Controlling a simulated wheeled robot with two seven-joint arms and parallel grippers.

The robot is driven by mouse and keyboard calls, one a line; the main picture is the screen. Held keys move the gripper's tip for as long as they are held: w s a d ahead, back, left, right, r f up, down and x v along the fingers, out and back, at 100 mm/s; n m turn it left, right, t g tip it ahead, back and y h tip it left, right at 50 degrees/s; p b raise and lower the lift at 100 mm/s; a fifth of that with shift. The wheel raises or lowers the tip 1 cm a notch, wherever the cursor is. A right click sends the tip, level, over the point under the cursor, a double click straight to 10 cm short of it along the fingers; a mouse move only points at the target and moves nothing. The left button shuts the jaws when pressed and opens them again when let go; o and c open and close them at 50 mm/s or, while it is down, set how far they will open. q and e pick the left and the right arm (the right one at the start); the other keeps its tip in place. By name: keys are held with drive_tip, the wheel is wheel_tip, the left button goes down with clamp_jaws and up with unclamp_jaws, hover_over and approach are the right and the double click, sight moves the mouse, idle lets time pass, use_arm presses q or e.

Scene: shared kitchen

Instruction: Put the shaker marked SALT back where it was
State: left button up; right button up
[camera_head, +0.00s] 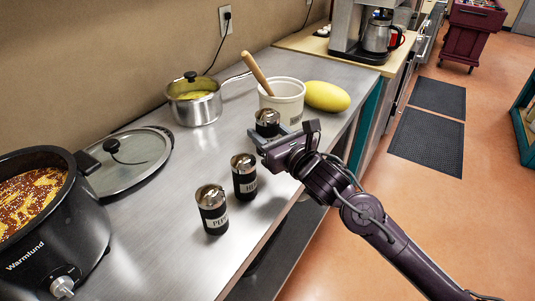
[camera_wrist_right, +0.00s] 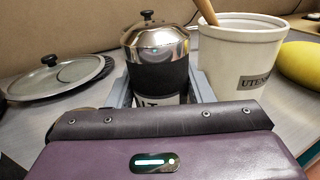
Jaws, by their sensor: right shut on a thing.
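My right gripper (camera_head: 268,143) is shut on a dark shaker with a shiny metal top (camera_head: 267,117). In the right wrist view the shaker (camera_wrist_right: 157,55) stands upright between the fingers, and its white label (camera_wrist_right: 160,100) is mostly hidden, with only the ends of letters like "LT" showing. I cannot tell whether its base touches the counter. Two similar shakers stand nearer in the head view: one with a label starting "H" (camera_head: 244,178) and one with a label starting "P" (camera_head: 212,212). My left gripper is not in view.
A white utensil crock (camera_head: 285,103) with a wooden handle stands just behind the held shaker, beside a yellow melon (camera_head: 327,96). A saucepan (camera_head: 194,106), a glass lid (camera_head: 130,158) and a slow cooker (camera_head: 50,240) are to the left. The middle of the steel counter (camera_head: 185,160) is clear.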

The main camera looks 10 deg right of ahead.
wheel_tip(320, 180, down, 6)
drive_tip(key=shift+f, duration=0.15)
idle(0.3)
drive_tip(key=shift+f, duration=0.25)
drive_tip(key=o, duration=1.2)
drive_tip(key=shift+r, duration=0.15)
